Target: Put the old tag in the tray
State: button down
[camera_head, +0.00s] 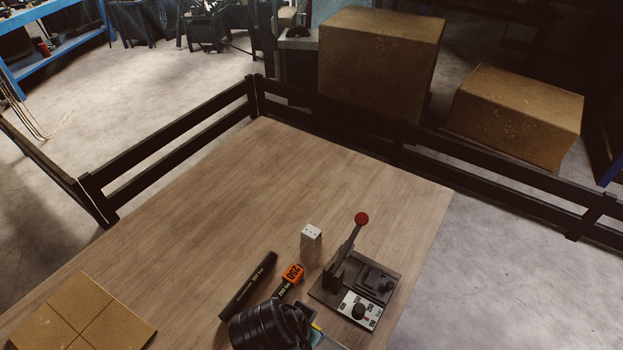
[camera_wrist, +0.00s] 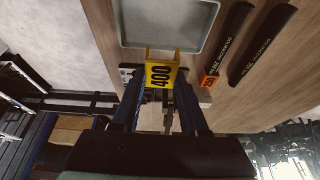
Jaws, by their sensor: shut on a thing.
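My gripper (camera_wrist: 160,84) is shut on a yellow tag (camera_wrist: 161,73) marked 400, held between its two fingers in the wrist view. The grey tray (camera_wrist: 125,44) lies on the table just beyond the tag and shows no contents in its visible part. The tag's far end overlaps the tray's near rim in that view; its height over the tray I cannot tell. In the head view, my dark wrist covers the bottom middle, and only a sliver of yellow (camera_head: 317,326) shows beside it. An orange tag (camera_head: 292,272) marked 250 lies by the black hoses.
The crimper (camera_head: 355,285) with its red-knobbed lever stands right of my wrist. A small white-topped block (camera_head: 311,233) stands behind. A black hose (camera_head: 248,285) lies to the left. A cardboard piece (camera_head: 80,315) lies at the lower left. The table's far part is clear.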

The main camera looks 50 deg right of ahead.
jog(key=f, duration=0.2)
jog(key=f+p, duration=0.1)
jog(key=f, duration=0.2)
jog(key=shift+w+d+f, duration=0.15)
jog(key=shift+w+f, duration=0.05)
jog(key=shift+f, duration=2.2)
jog(key=shift+s, duration=0.1)
jog(key=shift+f, duration=0.15)
jog(key=shift+c, duration=2.2)
grip_release()
jog(key=shift+r+p, duration=0.3)
jog(key=shift+p, duration=0.05)
jog(key=b+v, duration=0.1)
jog(key=v, duration=1.1)
